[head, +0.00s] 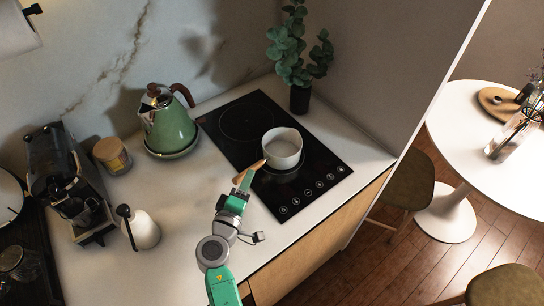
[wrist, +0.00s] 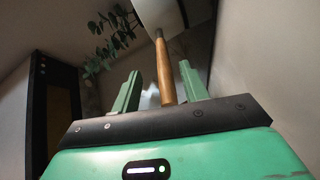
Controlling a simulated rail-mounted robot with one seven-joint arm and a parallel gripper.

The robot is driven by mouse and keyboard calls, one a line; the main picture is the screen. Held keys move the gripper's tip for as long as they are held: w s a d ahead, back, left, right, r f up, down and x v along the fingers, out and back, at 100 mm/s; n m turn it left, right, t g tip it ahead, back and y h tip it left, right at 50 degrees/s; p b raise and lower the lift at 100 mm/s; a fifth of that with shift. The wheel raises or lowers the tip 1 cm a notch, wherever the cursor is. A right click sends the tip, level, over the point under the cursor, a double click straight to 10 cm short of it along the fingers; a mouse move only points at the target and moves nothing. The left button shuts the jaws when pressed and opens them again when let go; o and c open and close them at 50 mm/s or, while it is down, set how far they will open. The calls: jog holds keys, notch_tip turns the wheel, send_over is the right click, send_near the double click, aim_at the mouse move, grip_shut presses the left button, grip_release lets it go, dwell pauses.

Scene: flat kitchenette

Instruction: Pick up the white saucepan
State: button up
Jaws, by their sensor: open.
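The white saucepan (head: 283,152) sits upright on the black cooktop in the head view. Its wooden handle (head: 253,169) points toward my gripper. My gripper (head: 243,180) is at the handle's end, at the cooktop's near left edge. In the wrist view my gripper (wrist: 157,90) is open, with one green finger on each side of the wooden handle (wrist: 164,70). The handle lies between the fingers with gaps visible on both sides. The saucepan's pale body (wrist: 159,14) shows at the top of the wrist view, partly cut off.
The cooktop (head: 237,146) is otherwise bare. A green kettle (head: 171,128) stands to its left, and a potted plant (head: 300,97) stands behind it. A jar (head: 112,156), a white pot (head: 143,231) and a coffee machine (head: 62,170) are further left.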

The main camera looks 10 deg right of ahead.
jog(key=x, duration=0.3)
jog(key=b+x, duration=0.1)
jog(key=x, duration=0.1)
jog(key=shift+s+f, duration=0.1)
jog(key=shift+f, duration=0.2)
grip_shut()
jog(key=shift+r, duration=0.1)
jog(key=shift+s+r+p, duration=0.1)
jog(key=shift+r+p, duration=0.7)
jog(key=shift+r, duration=1.05)
jog(key=s+d+r+p, duration=0.1)
jog(key=s+p, duration=0.1)
jog(key=s, duration=1.3)
jog(key=shift+s, duration=0.4)
jog(key=shift+r, duration=0.1)
dwell(0.8)
